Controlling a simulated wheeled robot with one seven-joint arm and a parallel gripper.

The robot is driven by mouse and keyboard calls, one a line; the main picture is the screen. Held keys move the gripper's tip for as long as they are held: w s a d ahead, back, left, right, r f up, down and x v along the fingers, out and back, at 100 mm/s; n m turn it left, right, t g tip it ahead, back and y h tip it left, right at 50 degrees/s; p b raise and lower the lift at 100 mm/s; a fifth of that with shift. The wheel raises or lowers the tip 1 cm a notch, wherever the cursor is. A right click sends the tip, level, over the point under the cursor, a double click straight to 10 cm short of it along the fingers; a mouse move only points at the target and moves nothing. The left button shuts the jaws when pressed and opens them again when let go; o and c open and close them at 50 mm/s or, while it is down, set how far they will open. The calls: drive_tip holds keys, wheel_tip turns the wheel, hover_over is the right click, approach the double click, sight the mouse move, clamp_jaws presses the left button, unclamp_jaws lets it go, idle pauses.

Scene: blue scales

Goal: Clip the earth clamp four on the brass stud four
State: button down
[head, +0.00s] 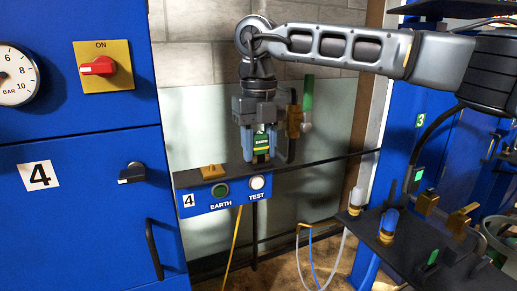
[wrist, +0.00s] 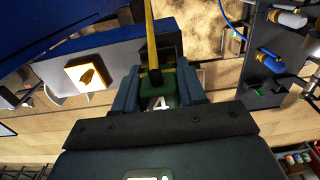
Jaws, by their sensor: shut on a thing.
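In the wrist view the clamp (wrist: 160,90) sits between the fingers (wrist: 157,84) and shows a 4, with a yellow cable leading away. The brass stud four (head: 213,171) stands on a square brass base on the left of the blue box (head: 225,199) marked 4. It also shows in the wrist view (wrist: 88,75), left of the clamp and apart from it. The clamp's lower end is by the box's right part; contact is unclear.
A blue cabinet (head: 80,225) with a gauge and red switch stands at left. A dark shelf (head: 375,240) with clamps and brass parts is at right. A dark rail runs behind.

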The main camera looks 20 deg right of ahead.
sight(260, 133)
drive_tip(key=shift+r, duration=0.2)
drive_tip(key=shift+r+p, duration=1.95)
drive_tip(key=shift+r, duration=0.9)
drive_tip(key=shift+s, duration=0.15)
